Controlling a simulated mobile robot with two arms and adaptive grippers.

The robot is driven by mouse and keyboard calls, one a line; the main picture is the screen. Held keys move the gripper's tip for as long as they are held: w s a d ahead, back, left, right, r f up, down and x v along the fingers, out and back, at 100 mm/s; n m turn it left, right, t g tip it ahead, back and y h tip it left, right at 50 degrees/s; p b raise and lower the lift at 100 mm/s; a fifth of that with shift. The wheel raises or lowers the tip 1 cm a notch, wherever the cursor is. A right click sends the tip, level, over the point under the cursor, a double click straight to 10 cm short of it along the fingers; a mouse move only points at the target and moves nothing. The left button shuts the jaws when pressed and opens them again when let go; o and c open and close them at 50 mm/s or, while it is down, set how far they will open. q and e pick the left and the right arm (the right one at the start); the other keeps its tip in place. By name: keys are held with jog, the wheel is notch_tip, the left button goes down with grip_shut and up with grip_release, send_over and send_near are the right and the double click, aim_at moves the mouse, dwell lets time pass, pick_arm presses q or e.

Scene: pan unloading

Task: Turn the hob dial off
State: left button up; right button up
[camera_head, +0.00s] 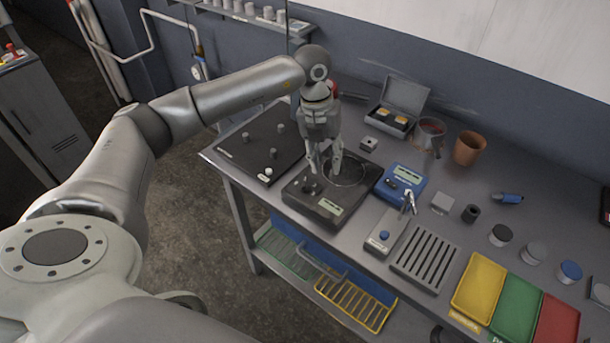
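The hob (318,211) is a dark, flat box on the table with a round ring (360,178) on its top, a pale label and small dark knobs near its left side. Which knob is the dial is too small to tell. My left gripper (326,172) points down over the hob, its two fingers apart with a gap between them. It hides part of the hob top, and I cannot tell whether a fingertip touches it. I see nothing held. My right gripper is out of view.
A black board with pegs (243,152) lies left of the hob. A blue device (402,183) stands close on its right. Behind are an open case (405,97), a grey pot (430,130) and a brown cup (469,148). Slotted rack (425,258) and coloured trays fill the right front.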

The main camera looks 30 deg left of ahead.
pick_arm(q)
jog(key=r+n+y, duration=0.1)
jog(key=y, duration=0.1)
send_over(305, 179)
notch_tip(305, 179, down, 9)
jog(key=p, duration=0.3)
jog(key=shift+f, duration=0.7)
grip_shut()
